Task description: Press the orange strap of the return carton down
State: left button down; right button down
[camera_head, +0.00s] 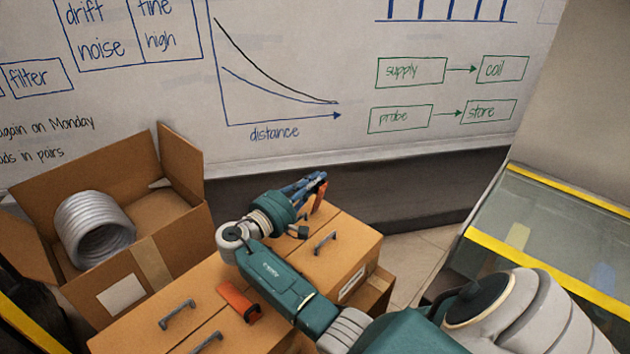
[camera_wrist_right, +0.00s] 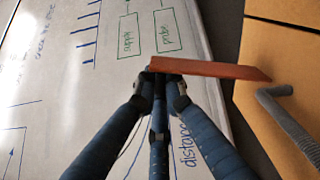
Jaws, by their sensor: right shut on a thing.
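The closed tan carton (camera_head: 345,262) has grey handles and stands in front of the whiteboard. An orange strap piece (camera_head: 240,302) lies on its top, left of my forearm. Another orange piece (camera_head: 319,198) stands up at the fingertips of my right gripper (camera_head: 314,184), above the carton's far edge. In the wrist view this orange strip (camera_wrist_right: 215,69) runs from the blue fingertips (camera_wrist_right: 156,92) towards the carton (camera_wrist_right: 273,75). My right gripper is shut on it. My arm hides the middle of the carton top, so I cannot tell whether the two pieces join. My left gripper is not in view.
An open carton (camera_head: 185,235) with a silver coil (camera_head: 95,230) inside stands to the left. The whiteboard (camera_head: 290,70) is close behind. A glass-topped case with yellow edges (camera_head: 535,258) is at the right. Floor (camera_head: 420,262) shows between it and the carton.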

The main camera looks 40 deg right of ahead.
jog(key=c, duration=2.1)
grip_release()
jog(key=shift+a+f, duration=0.1)
jog(key=shift+a, duration=0.05)
jog(key=a, duration=0.4)
jog(key=s+a, duration=0.1)
jog(key=a, duration=0.7)
jog(key=shift+s+f, duration=0.15)
jog(key=shift+s, duration=0.05)
jog(key=shift+o, duration=0.4)
